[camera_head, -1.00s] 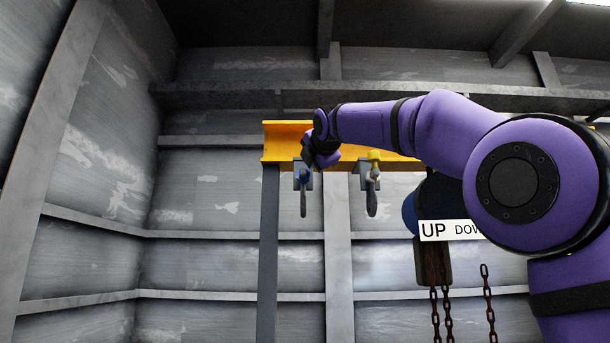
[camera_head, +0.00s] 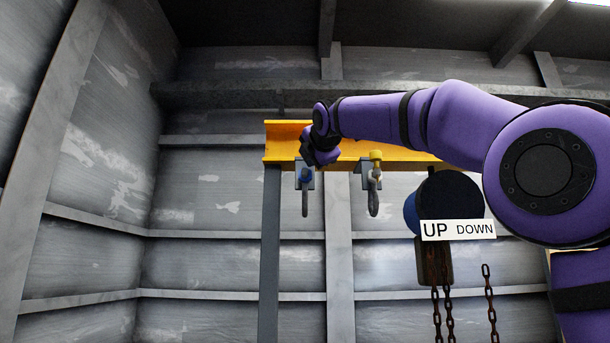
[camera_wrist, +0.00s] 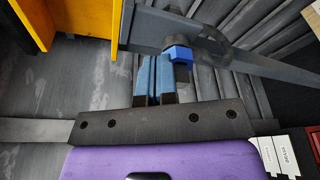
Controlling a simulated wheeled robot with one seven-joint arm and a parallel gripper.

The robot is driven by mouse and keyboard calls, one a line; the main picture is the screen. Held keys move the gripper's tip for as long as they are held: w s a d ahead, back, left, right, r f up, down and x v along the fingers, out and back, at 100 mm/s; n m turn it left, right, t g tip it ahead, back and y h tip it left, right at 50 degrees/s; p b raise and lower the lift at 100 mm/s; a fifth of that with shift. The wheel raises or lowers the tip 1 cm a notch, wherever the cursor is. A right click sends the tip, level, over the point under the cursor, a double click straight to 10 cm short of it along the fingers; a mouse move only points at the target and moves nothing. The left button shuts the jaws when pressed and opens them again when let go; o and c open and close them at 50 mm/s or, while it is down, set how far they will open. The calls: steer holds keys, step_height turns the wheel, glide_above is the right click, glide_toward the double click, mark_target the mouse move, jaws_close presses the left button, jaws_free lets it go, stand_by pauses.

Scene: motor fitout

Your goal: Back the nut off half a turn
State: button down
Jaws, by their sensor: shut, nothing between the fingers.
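A blue nut (camera_wrist: 180,54) sits on the pin of the left shackle (camera_head: 305,202), which hangs under the yellow beam (camera_head: 285,139). In the head view the blue nut (camera_head: 305,176) shows just below my gripper (camera_head: 321,152). In the wrist view my gripper's fingers (camera_wrist: 155,62) are together with nothing held between them. Their tips are just left of the blue nut; I cannot tell whether they touch it.
A chain hoist (camera_head: 459,193) with an UP/DOWN sign (camera_head: 458,230) and rusty chains (camera_head: 448,315) hangs right of the shackles. A grey post (camera_head: 270,250) stands below the beam's left end. Space left of the post is clear.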

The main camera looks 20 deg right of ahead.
steer(key=s, duration=0.4)
steer(key=shift+a+r, duration=0.2)
steer(key=shift+a, duration=0.1)
steer(key=shift+d, duration=0.1)
steer(key=w+d+f, duration=0.2)
steer(key=w+f, duration=0.1)
steer(key=w, duration=0.2)
steer(key=shift+d, duration=0.4)
stand_by(0.8)
stand_by(0.8)
steer(key=shift+r, duration=0.25)
